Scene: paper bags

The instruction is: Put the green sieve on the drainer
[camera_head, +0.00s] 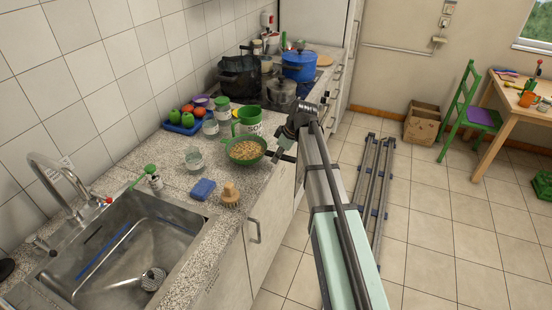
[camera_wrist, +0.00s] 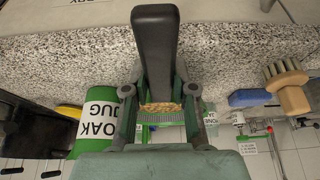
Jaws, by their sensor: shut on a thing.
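The green sieve (camera_head: 245,161) is full of small tan grains and appears level, at the counter's front edge in the head view. I cannot tell whether it touches the counter. My gripper (camera_head: 277,153) is shut on its right side, apparently at the handle. I cannot make out a drainer with certainty.
A blue fruit tray (camera_head: 183,124) and blue pot (camera_head: 299,66) are farther back.

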